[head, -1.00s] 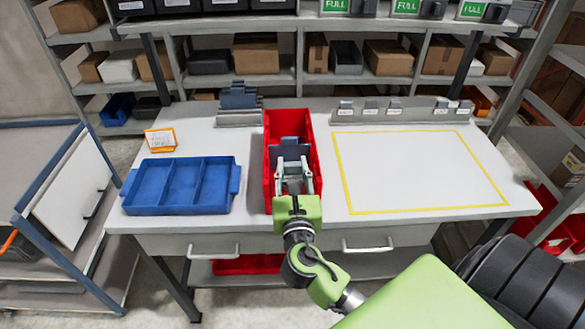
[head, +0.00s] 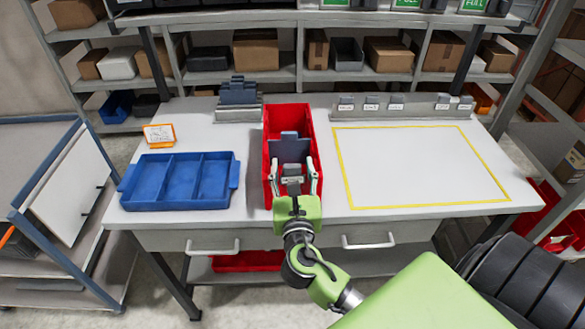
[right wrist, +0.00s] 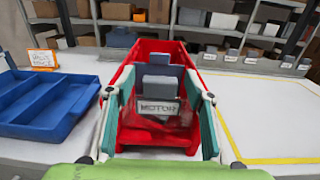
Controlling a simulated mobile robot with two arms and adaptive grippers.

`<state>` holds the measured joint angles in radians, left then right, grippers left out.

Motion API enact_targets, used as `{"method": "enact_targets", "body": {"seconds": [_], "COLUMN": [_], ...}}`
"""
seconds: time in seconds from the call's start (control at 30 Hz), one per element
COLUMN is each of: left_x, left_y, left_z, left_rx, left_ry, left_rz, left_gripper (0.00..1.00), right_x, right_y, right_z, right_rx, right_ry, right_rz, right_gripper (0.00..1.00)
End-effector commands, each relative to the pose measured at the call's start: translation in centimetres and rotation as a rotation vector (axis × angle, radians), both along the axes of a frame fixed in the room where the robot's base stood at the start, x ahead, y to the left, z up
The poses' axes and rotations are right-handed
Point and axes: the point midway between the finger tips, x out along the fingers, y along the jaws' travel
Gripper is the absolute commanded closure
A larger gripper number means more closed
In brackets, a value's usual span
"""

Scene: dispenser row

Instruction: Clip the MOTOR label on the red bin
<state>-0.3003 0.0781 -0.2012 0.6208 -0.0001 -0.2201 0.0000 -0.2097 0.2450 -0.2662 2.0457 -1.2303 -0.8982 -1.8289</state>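The red bin (head: 308,120) stands in the middle of the white worktable, with blue-grey pieces (head: 290,148) inside it. My right gripper (head: 293,180) is at the bin's near end, with its fingers spread apart. In the right wrist view the MOTOR label (right wrist: 158,107) faces me at the near end of the red bin (right wrist: 188,135), upright between the open fingers and apart from both. I cannot tell how firmly it is seated on the bin's near wall. My left gripper is not in view.
A blue divided tray (head: 180,205) and a small orange-edged sign (head: 160,134) stand left of the bin. A grey rail (head: 420,113) with several label clips runs along the back right. The yellow-outlined area (head: 345,187) is empty.

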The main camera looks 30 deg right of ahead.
Motion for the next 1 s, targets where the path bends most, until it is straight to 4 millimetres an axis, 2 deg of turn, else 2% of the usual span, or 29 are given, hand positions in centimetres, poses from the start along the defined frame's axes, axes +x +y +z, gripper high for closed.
{"method": "enact_targets", "body": {"seconds": [0.17, 0.27, 0.7, 0.83, 1.0], "left_x": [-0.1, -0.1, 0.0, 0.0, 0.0], "left_y": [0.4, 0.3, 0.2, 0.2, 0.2], "left_z": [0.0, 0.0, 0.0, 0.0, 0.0], "left_rx": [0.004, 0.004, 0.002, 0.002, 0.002], "left_ry": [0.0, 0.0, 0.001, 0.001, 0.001], "left_rz": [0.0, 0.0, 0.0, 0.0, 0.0], "left_gripper": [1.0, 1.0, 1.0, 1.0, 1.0], "right_x": [-0.4, -1.4, -8.9, -10.0, -10.4], "right_y": [0.3, 0.9, 5.2, 5.8, 6.1], "right_z": [-0.1, -0.1, -0.2, -0.1, 0.0], "right_rx": [0.002, 0.002, 0.003, 0.001, 0.001], "right_ry": [0.001, 0.002, 0.004, 0.002, -0.001], "right_rz": [0.001, 0.001, 0.001, -0.001, 0.0], "right_gripper": [0.51, 0.51, 0.51, 0.51, 0.51]}}
